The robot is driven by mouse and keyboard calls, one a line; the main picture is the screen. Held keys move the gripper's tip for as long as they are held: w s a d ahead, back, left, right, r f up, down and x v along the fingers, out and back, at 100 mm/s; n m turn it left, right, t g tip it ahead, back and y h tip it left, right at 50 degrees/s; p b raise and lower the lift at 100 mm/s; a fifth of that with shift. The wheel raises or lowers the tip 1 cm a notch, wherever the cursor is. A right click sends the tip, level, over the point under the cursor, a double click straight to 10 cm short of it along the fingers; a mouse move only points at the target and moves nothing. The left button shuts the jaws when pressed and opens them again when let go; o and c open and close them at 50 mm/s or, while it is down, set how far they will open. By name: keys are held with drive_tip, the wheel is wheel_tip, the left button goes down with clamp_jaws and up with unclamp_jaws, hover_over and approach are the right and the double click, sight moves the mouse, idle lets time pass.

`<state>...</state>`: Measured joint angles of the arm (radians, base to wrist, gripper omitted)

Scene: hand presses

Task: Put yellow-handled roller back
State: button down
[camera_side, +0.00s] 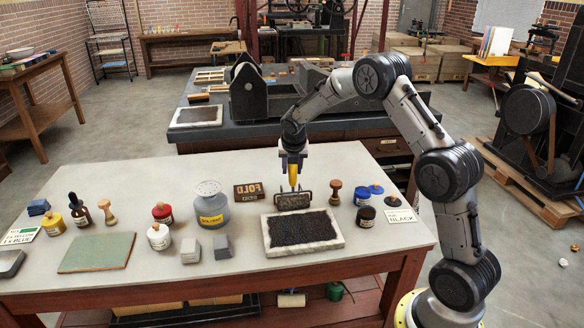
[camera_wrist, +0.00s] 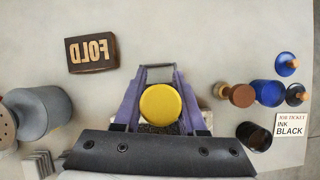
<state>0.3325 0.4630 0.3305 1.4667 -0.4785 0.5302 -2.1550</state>
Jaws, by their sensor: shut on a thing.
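My gripper (camera_side: 292,165) points down over the grey table and is shut on the yellow handle (camera_side: 293,177) of the roller. The roller's dark drum (camera_side: 293,201) hangs below in its frame, just behind the ink slab. I cannot tell whether it touches the table. The ink slab (camera_side: 306,248) has a pale rim and a black, speckled bed. In the wrist view, the round yellow handle end (camera_wrist: 160,103) sits between my purple fingers (camera_wrist: 160,88). Most of the drum and slab are hidden there.
A FOLD block (camera_side: 249,191) lies left of the roller, beside a grey-lidded jar (camera_side: 211,210). Bare tabletop lies behind.

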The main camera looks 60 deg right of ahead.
unclamp_jaws()
idle(0.5)
idle(0.5)
drive_tip(key=shift+r, duration=4)
